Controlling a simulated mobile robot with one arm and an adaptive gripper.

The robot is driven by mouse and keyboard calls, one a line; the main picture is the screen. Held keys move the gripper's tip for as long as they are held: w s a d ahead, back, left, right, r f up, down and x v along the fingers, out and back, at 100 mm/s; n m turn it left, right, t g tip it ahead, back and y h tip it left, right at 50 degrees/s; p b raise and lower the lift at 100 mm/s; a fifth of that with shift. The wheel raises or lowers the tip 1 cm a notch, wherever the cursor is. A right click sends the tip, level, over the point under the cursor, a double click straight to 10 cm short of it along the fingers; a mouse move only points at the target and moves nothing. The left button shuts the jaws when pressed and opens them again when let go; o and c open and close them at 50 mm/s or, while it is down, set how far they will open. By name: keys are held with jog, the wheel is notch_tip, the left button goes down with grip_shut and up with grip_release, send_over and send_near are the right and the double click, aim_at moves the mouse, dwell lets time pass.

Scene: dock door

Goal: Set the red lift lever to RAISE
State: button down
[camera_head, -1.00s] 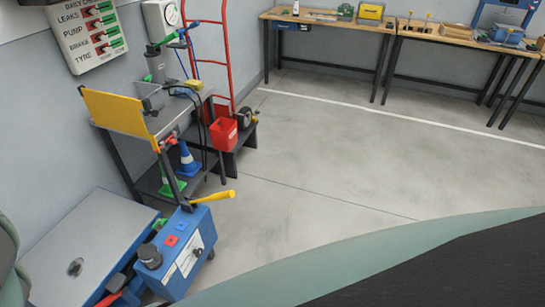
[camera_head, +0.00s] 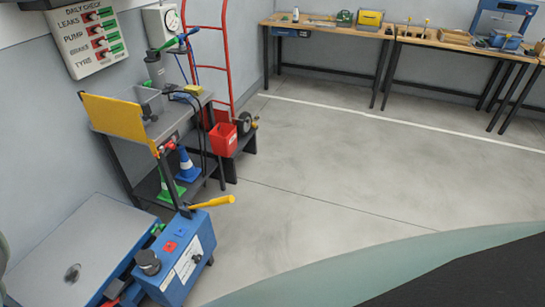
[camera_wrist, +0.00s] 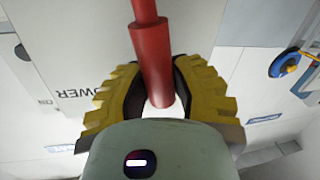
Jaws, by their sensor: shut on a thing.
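The red lift lever (camera_wrist: 154,62) shows in the wrist view as a thin red rod with a thicker round grip, coming down from the top edge. My gripper (camera_wrist: 160,88) has its yellow ribbed fingers on both sides of the lower grip and is shut on it. A pale panel (camera_wrist: 100,48) lies behind, with black letters reading "OWER" at the left, the word's start cut off. No RAISE marking is readable. I cannot make out the lever or my gripper in the head view.
In the head view a blue control box (camera_head: 178,262) with a yellow handle (camera_head: 212,202) stands beside a grey-topped blue platform (camera_head: 75,245). A steel bench (camera_head: 160,125) and red hand truck (camera_head: 232,80) stand behind. The floor (camera_head: 340,165) to the right is clear.

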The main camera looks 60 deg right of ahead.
jog(key=shift+s+a+f+n+b, duration=0.1)
jog(key=shift+a+f+n+b, duration=0.05)
jog(key=shift+a+n+b, duration=0.2)
jog(key=shift+s+a+f+n+g+h+b, duration=0.15)
jog(key=shift+a+f+n+b, duration=0.15)
jog(key=shift+a+n+b, duration=0.5)
jog(key=shift+s+a+f+n+g+h+b, duration=0.15)
jog(key=shift+a+f+n+b, duration=0.15)
jog(key=shift+b, duration=0.9)
jog(key=shift+s+a+f+n+g+h+b, duration=0.15)
jog(key=shift+a+f+n+b, duration=0.1)
jog(key=shift+a+n+b, duration=0.6)
jog(key=shift+d, duration=0.25)
jog(key=c, duration=0.7)
grip_release()
jog(key=shift+c, duration=0.2)
